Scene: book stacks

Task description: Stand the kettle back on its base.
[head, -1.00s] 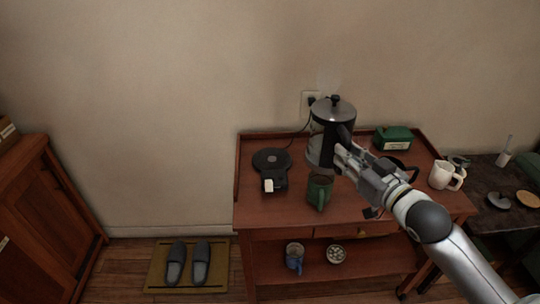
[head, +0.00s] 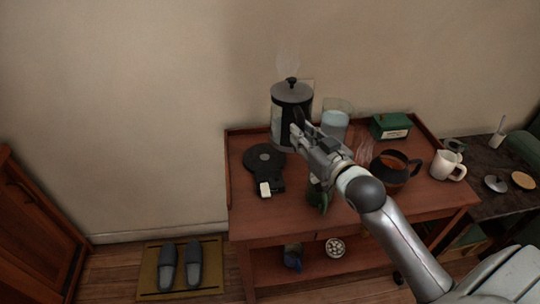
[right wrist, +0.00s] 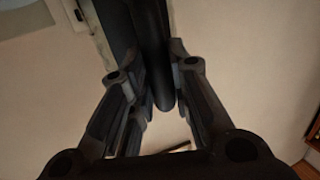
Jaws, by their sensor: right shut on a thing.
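The kettle (head: 290,101), a steel and glass cylinder with a dark lid, is upright above the back of the table, with faint steam over it. My right gripper (head: 298,134) is shut on its dark handle, which also shows between the fingers in the right wrist view (right wrist: 151,60). The round black base (head: 264,158) lies on the table, left of and in front of the kettle, with a white tag at its front. The kettle is not over the middle of the base. I cannot tell its exact height. My left gripper is not in view.
A clear jug (head: 336,122), a green box (head: 391,126), a dark teapot (head: 392,170) and a white mug (head: 447,165) stand to the right. A green mug (head: 318,192) is partly hidden under my arm. The wooden table (head: 246,209) is bare at its front left.

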